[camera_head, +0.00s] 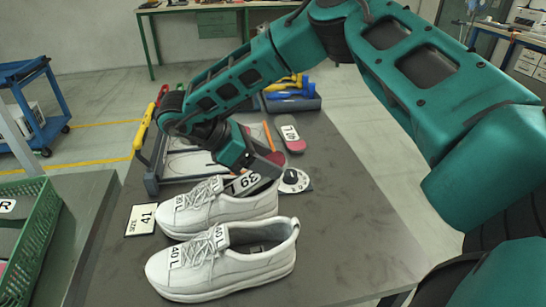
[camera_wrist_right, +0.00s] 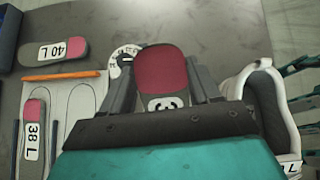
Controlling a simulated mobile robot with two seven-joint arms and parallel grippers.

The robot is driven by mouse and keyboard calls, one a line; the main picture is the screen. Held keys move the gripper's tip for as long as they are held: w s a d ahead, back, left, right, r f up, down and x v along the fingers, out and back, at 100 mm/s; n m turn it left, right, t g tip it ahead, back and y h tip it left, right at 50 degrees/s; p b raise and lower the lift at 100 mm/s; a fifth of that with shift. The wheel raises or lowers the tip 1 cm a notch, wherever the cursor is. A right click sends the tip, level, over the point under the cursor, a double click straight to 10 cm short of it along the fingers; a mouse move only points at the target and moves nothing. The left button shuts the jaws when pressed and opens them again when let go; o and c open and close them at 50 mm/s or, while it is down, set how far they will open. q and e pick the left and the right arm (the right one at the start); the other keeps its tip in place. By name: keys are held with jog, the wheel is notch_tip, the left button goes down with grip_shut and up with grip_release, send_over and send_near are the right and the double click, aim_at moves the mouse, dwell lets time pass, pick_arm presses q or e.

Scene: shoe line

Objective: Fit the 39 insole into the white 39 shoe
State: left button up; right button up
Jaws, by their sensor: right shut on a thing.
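My right gripper (camera_head: 262,160) is shut on a grey insole with a red end and a white label reading 39 (camera_head: 245,181). The insole also shows between the fingers in the right wrist view (camera_wrist_right: 161,72). In the head view it is tilted over the opening of the rear white shoe (camera_head: 225,207); I cannot tell whether it touches the shoe. My left gripper is not in view.
A size 41 card (camera_head: 141,219) lies left of the shoes. A 38 L insole (camera_wrist_right: 34,125) shows in the wrist view. A green crate (camera_head: 40,235) is at left. The table's right is clear.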

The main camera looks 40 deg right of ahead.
aim_at(252, 178)
jog(key=shift+w+a+f+b, duration=0.2)
jog(key=shift+a, duration=0.2)
jog(key=shift+w+a+f+b, duration=0.15)
jog(key=shift+w+a+f, duration=0.05)
jog(key=shift+a, duration=0.2)
jog(key=shift+w+a+f+y+b, duration=0.15)
jog(key=shift+w+a+f+b, duration=0.1)
jog(key=shift+a, duration=0.25)
jog(key=shift+w+a+f+y+b, duration=0.1)
jog(key=shift+w+a+y+b, duration=0.1)
jog(key=shift+a, duration=0.3)
jog(key=shift+a+f, duration=0.1)
jog(key=shift+f, duration=0.05)
jog(key=shift+f+t+y+b, duration=0.35)
jog(key=shift+f+y, duration=0.2)
jog(key=shift+f, duration=0.1)
jog(key=o, duration=1.1)
jog(key=shift+f, duration=0.1)
jog(key=shift+r+p, duration=1.25)
jog(key=shift+r, duration=0.3)
